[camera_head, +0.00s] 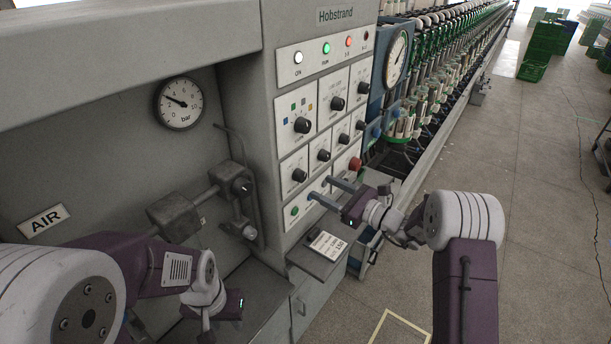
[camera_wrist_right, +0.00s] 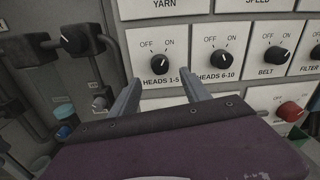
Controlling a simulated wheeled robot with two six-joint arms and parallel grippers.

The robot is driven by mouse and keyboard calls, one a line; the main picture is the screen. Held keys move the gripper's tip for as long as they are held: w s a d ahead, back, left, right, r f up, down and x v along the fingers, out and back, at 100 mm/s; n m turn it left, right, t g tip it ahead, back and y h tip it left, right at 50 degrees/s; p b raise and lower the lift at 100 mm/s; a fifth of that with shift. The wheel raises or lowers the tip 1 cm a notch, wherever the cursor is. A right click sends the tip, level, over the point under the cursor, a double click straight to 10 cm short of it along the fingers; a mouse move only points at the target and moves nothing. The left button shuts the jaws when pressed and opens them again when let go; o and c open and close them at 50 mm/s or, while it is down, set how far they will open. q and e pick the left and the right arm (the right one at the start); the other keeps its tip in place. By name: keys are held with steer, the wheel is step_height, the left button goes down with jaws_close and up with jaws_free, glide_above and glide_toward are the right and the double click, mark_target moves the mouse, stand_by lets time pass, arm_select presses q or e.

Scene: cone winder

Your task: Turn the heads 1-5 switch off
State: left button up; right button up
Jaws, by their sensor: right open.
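The heads 1-5 switch (camera_wrist_right: 156,63) is a black rotary knob on a white plate marked OFF and ON. Its pointer leans up and right, toward ON. In the head view this knob (camera_head: 299,175) is at the left of the panel's second row. My right gripper (camera_head: 322,188) is open and empty, its fingers pointing at the panel below the second row of knobs. In the right wrist view its fingers (camera_wrist_right: 158,76) appear either side of the knob, without visible contact. My left gripper (camera_head: 228,306) is low at the left, away from the panel; its fingers cannot be made out.
The heads 6-10 knob (camera_wrist_right: 219,59) is close on the right, then the belt knob (camera_wrist_right: 275,55). A red button (camera_head: 355,164) and a green button (camera_head: 294,210) are lower. A small shelf with a card (camera_head: 327,245) juts out below. Pipe fittings (camera_head: 241,187) stand left.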

mark_target(304, 178)
steer(key=p+x, duration=0.3)
steer(key=x, duration=0.4)
steer(key=shift+s+r, duration=0.1)
steer(key=shift+r, duration=0.1)
steer(key=shift+a+f, duration=0.1)
steer(key=shift+a, duration=0.4)
steer(key=shift+w+d+f, duration=0.1)
steer(key=shift+w+d, duration=0.1)
steer(key=shift+w, duration=0.15)
jaws_close()
